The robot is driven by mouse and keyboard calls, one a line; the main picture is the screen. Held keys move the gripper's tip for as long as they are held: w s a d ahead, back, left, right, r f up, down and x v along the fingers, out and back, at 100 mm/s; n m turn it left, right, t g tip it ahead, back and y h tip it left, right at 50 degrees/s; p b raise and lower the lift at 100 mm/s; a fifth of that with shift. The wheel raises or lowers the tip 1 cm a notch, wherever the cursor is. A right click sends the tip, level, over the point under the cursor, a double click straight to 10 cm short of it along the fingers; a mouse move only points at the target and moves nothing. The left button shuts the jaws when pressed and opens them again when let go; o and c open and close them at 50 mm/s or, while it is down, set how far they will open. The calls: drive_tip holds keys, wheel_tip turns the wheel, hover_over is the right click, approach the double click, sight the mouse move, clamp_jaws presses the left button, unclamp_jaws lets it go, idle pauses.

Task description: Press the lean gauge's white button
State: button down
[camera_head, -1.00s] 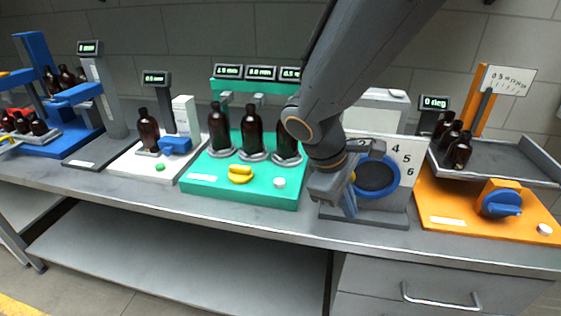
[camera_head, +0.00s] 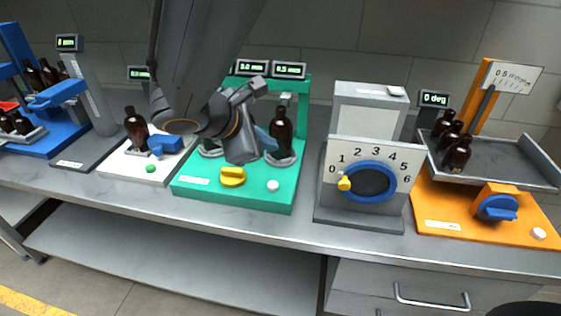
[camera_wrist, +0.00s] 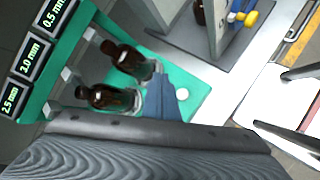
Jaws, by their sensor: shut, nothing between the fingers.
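A green station (camera_head: 200,190) with several mm displays has a white button (camera_head: 273,185) at its front right. Its small label is too small to read. The button also shows in the wrist view (camera_wrist: 182,94), just right of my fingertips. My gripper (camera_head: 268,143) is shut and empty, above the green base and apart from the button. In the wrist view its blue-grey fingers (camera_wrist: 165,90) point toward the base. An amber bottle (camera_head: 281,130) stands upright at the station's right. My arm hides other bottles there. The orange station (camera_head: 450,210) also has a white button (camera_head: 539,234).
A yellow knob (camera_head: 233,176) sits left of the green station's button. A grey dial box (camera_head: 345,210) numbered 0 to 6 stands to the right. A white station (camera_head: 125,165) with a green button (camera_head: 150,169) stands to the left. The bench front edge is clear.

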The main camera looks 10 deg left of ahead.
sight(270, 187)
drive_tip(key=shift+d+f+b, duration=0.1)
drive_tip(key=shift+f+b, duration=3.2)
drive_tip(key=shift+f, duration=1.05)
drive_tip(key=shift+f, duration=0.15)
drive_tip(key=shift+f+b, duration=0.3)
drive_tip(key=shift+f+b, duration=0.3)
drive_tip(key=shift+f, duration=0.15)
drive_tip(key=shift+r, duration=0.15)
drive_tip(key=shift+r+p, duration=0.7)
drive_tip(key=shift+r, duration=0.05)
drive_tip(key=shift+r+p, duration=1.95)
drive_tip(key=shift+r, duration=0.55)
